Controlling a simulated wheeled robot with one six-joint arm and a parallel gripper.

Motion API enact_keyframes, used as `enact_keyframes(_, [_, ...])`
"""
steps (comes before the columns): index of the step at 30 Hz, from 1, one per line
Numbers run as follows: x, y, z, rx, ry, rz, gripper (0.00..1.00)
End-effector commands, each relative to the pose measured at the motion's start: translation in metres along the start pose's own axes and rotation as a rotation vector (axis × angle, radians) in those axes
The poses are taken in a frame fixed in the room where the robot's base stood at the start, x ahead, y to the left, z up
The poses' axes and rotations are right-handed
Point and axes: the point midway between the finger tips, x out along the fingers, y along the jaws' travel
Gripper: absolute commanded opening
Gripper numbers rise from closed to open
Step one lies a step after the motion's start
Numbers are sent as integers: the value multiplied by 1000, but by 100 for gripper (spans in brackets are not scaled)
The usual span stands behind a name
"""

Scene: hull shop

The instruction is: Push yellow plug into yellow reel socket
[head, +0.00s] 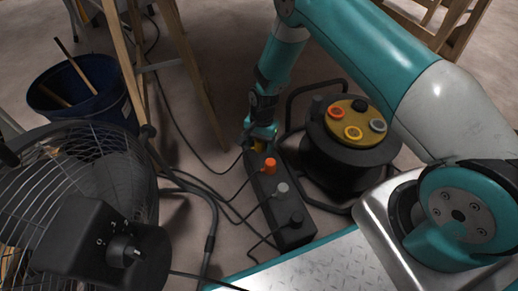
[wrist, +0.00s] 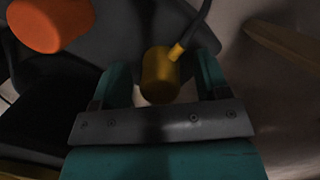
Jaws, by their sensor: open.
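The yellow plug (wrist: 159,76) sits between the two teal fingers of my gripper (wrist: 163,68) in the wrist view, with gaps showing at its sides. A dark cable leaves the plug toward the upper right. In the head view my gripper (head: 260,133) is at the far end of a black power strip (head: 292,235), and it hides most of the yellow plug (head: 259,147). The fingers are open around the plug. The black reel (head: 345,163) stands to the right, and its yellow socket (head: 353,133) is a ring on the near side of the mustard top.
Orange (head: 270,165), grey (head: 283,188) and black (head: 296,218) plugs stand in the strip. The reel top also has red (head: 336,114), grey (head: 377,125) and black sockets. A fan (head: 85,200), a blue bucket (head: 85,95) and wooden trestle legs are at left. Cables cross the floor.

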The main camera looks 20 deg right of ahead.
Motion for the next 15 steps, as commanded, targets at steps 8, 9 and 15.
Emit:
enact_keyframes(8, [2, 0, 0, 0, 1, -1, 68])
enact_keyframes(9, [2, 0, 0, 0, 1, -1, 68])
enact_keyframes(15, [2, 0, 0, -1, 0, -1, 34])
